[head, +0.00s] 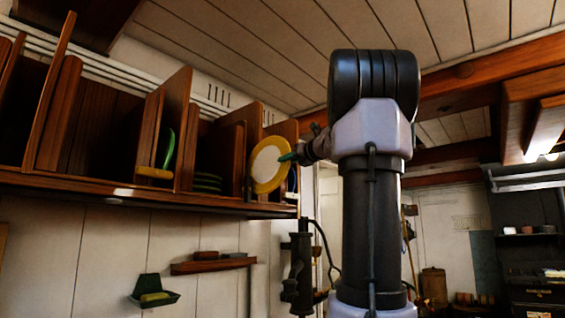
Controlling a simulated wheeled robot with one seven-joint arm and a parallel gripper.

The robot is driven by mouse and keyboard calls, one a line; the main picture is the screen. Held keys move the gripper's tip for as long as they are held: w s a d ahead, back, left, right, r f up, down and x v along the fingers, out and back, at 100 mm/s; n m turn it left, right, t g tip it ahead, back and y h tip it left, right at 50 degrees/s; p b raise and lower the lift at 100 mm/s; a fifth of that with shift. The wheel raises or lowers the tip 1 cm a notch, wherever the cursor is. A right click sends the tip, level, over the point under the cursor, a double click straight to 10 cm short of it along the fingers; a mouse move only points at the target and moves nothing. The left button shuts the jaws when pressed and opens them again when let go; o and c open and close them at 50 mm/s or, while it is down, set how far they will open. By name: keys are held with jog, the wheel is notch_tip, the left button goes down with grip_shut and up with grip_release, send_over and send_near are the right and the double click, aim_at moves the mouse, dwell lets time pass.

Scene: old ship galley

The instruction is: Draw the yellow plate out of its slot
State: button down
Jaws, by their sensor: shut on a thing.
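The yellow plate (257,178) has a broad yellow rim and a white centre. It stands upright at the right end of the wooden rack (120,189), in front of the end slot's dividers. Its lower rim overlaps the shelf's front edge in the picture. My gripper (289,157), with green fingertips, reaches in from the right and is shut on the plate's right side. The exact grip is small and partly hidden. I cannot tell how much of the plate is still inside the slot.
A green plate (169,149) stands in a slot further left, and several green plates (207,183) lie stacked in the bay between. Upright wooden dividers (173,115) separate the slots. Below are a green soap dish (154,298) and a small wall shelf (212,265).

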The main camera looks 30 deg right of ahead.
jog(key=s+d, duration=0.2)
jog(key=s, duration=0.5)
jog(key=shift+s+d, duration=0.2)
jog(key=shift+d, duration=0.1)
